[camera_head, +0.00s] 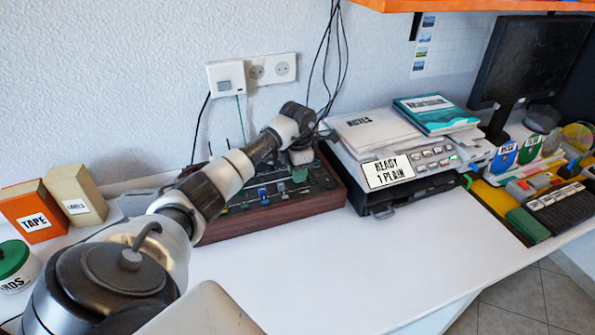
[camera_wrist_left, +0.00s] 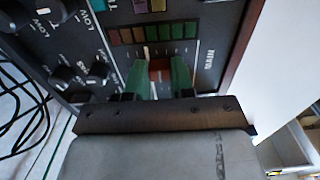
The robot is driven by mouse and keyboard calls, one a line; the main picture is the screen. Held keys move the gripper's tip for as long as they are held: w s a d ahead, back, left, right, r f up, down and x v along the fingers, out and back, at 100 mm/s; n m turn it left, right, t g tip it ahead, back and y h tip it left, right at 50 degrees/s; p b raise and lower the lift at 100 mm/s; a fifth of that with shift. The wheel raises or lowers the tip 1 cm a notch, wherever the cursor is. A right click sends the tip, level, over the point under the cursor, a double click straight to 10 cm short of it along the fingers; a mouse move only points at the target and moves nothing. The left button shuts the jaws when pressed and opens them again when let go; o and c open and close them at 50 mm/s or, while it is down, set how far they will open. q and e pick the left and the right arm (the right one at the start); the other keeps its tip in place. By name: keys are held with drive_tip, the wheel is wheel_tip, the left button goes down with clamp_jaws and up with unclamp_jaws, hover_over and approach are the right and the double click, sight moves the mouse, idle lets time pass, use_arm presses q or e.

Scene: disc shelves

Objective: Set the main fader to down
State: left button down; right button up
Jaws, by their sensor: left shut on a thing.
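The mixing desk (camera_head: 275,215) with dark top and wooden sides stands against the wall, below the sockets. In the left wrist view its dark panel carries a MAIN label (camera_wrist_left: 209,58) beside a slotted fader track. The main fader's reddish-brown cap (camera_wrist_left: 160,69) sits between the green fingertips of my left gripper (camera_wrist_left: 160,80), which are shut on it. In the head view my left gripper (camera_head: 300,174) reaches down onto the right part of the desk. The cap is hidden there, and its exact place along the track is hard to tell. My right gripper is not in view.
Knobs (camera_wrist_left: 98,72) stand close to the gripper on the panel. A printer (camera_head: 410,155) stands right of the desk, with books on top. TAPE (camera_head: 33,213) and LABELS (camera_head: 75,195) boxes stand at left. The white tabletop (camera_head: 370,260) in front is clear.

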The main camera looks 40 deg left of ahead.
use_arm(q)
drive_tip(key=shift+s+d+r+p, duration=0.15)
drive_tip(key=shift+d+p, duration=0.1)
drive_tip(key=shift+p, duration=0.05)
drive_tip(key=shift+s+d+p, duration=0.4)
drive_tip(key=shift+d+p, duration=0.1)
drive_tip(key=shift+d, duration=0.45)
drive_tip(key=c, duration=1)
unclamp_jaws()
drive_tip(key=shift+o, duration=0.2)
wheel_tip(320, 180, up, 11)
drive_tip(key=shift+f, duration=0.2)
drive_tip(key=shift+f, duration=0.1)
